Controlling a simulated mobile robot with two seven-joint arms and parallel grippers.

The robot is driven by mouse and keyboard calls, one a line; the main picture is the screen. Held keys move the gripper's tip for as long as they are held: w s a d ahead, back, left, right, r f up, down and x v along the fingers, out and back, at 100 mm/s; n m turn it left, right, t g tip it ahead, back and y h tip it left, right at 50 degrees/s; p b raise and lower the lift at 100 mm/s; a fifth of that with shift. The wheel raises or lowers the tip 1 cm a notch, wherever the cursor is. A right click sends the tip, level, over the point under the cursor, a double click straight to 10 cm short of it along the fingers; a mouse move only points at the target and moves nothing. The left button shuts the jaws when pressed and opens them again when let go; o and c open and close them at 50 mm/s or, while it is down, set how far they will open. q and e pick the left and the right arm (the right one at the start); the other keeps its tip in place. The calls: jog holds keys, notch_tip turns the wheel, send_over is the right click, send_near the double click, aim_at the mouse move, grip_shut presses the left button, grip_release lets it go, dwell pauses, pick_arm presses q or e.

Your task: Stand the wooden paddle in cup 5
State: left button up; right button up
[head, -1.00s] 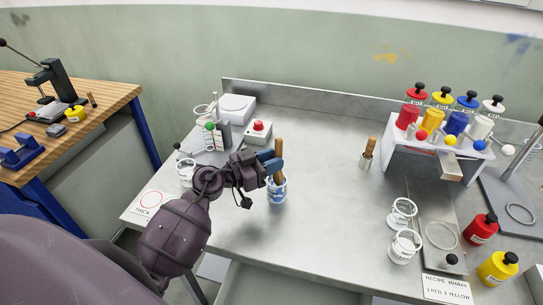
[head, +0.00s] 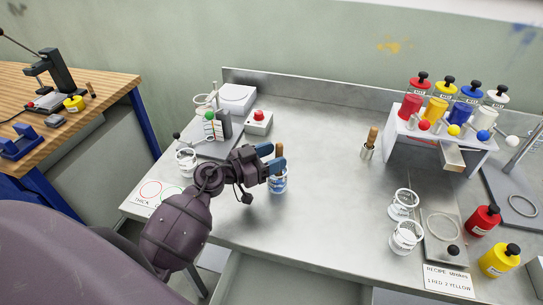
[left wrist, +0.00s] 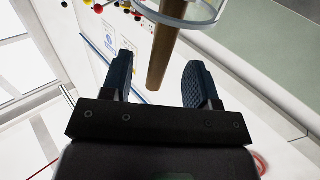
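The wooden paddle (head: 279,150) stands roughly upright in a clear cup with blue marks (head: 278,184) at the table's front middle. No number on the cup is readable. My left gripper (head: 270,160) is at the paddle's upper part, with its blue fingers apart. In the left wrist view, the open fingers (left wrist: 160,82) lie on either side of the paddle's end (left wrist: 158,65), with gaps to it. The cup's rim (left wrist: 185,20) shows beyond. My right gripper is not in view.
Two clear cups (head: 403,204) (head: 406,237) stand at the right front. A paint rack (head: 437,145) is behind them. A clear cup (head: 186,162) stands left. The table middle is clear.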

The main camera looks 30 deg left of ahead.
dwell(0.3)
pick_arm(q)
jog(key=v, duration=1)
jog(key=shift+s+a, duration=0.2)
jog(key=shift+s, duration=0.15)
dwell(0.5)
